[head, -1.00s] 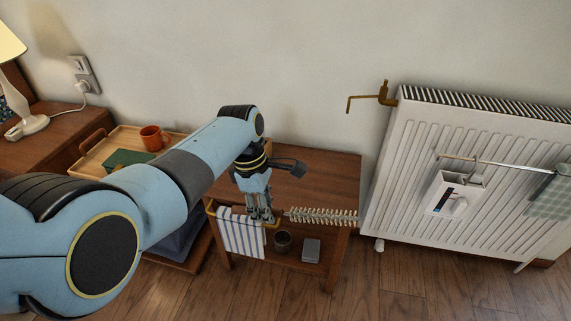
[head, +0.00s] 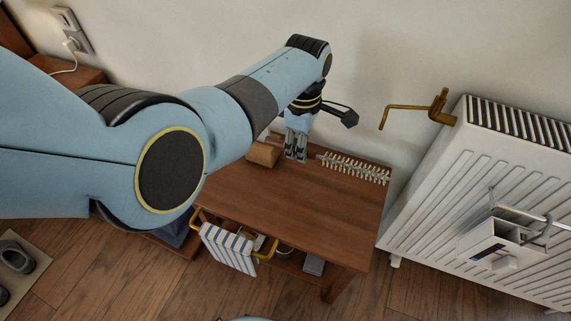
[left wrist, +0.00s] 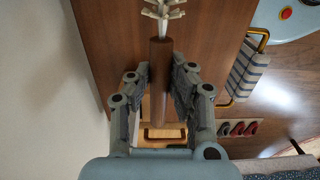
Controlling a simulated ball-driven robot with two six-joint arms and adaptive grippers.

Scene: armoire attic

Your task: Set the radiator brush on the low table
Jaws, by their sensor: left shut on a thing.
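The radiator brush shows its pale bristled head (head: 355,168) to the right of my left gripper (head: 295,158) in the head view. In the left wrist view its brown wooden handle (left wrist: 161,75) lies between the fingers of my left gripper (left wrist: 160,100), which is shut on it. The bristles point away at the top of that view. My right gripper is not in view.
A striped towel (head: 228,248) hangs on a brass rail at the table's front left. A grey box (head: 313,265) is on the lower shelf. A white radiator (head: 425,205) stands right, with a brass crank (head: 440,108) near the wall.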

